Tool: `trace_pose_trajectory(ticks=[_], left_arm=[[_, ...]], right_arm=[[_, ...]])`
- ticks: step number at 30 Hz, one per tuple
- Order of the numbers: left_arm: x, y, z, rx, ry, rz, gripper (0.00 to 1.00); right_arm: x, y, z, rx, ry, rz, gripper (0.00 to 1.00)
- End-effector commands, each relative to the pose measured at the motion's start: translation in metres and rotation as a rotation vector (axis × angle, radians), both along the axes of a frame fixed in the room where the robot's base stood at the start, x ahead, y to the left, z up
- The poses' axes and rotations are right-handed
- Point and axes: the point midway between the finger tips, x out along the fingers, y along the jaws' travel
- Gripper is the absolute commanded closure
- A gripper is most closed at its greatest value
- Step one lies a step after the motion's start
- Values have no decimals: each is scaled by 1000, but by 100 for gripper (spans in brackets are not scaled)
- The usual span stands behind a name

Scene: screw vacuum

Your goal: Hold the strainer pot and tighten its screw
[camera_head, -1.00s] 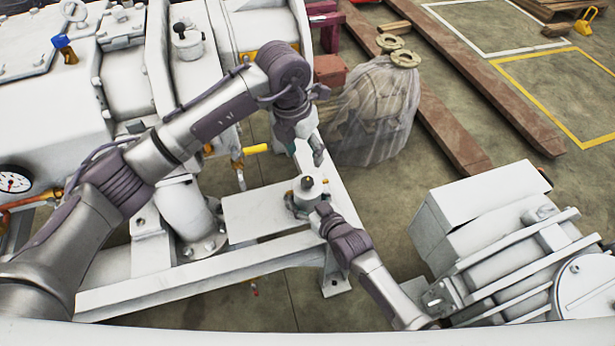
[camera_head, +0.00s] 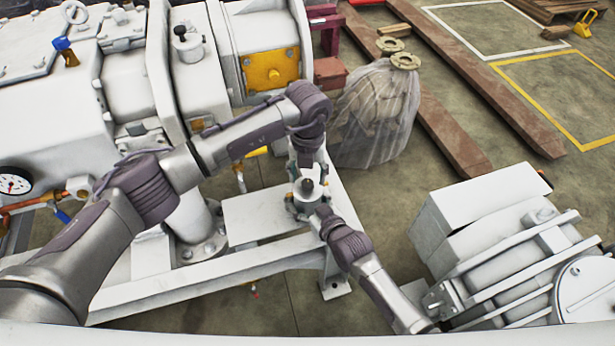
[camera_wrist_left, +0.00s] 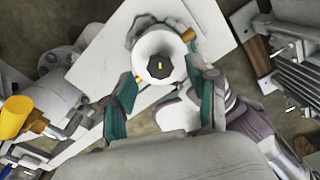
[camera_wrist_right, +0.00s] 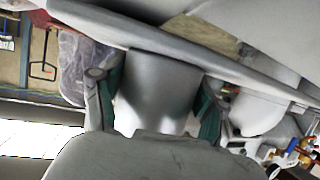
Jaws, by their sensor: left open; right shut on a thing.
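The strainer pot (camera_head: 305,197) is a small pale round vessel standing on the white bench plate. Its screw, a dark knob (camera_wrist_left: 161,66) with a yellow mark, sits on top of the pot's white round lid in the left wrist view. My left gripper (camera_head: 309,170) is open, just behind the pot in the head view. In the left wrist view its green-padded fingers (camera_wrist_left: 172,84) are spread below the knob, apart from it. My right gripper (camera_wrist_right: 152,78) is shut on the pot's grey body, one finger on each side. In the head view, my right wrist partly hides the pot's near side.
The white bench frame (camera_head: 210,264) runs beneath the pot. Large white machinery (camera_head: 60,110) fills the left. A plastic-wrapped object (camera_head: 372,115) stands behind, and a white motor unit (camera_head: 490,235) stands at the right. Open floor lies between these.

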Motion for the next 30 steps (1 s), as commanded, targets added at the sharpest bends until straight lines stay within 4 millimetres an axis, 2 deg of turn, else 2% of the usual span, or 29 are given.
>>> trace_pose_trajectory(ticks=[6, 14, 17, 25, 30], left_arm=[[0, 0, -16, 0, 0, -1, 41], [0, 0, -18, 0, 0, -1, 41], [0, 0, -18, 0, 0, -1, 54], [0, 0, -17, 0, 0, -1, 99], [0, 0, -17, 0, -1, -7, 100]], right_arm=[[0, -1, -1, -2, 1, -1, 86], [0, -1, -1, -3, 1, 0, 86], [0, -1, -1, -3, 1, 0, 86], [0, -1, -1, -3, 1, 0, 86], [0, -1, -1, -3, 2, 0, 86]])
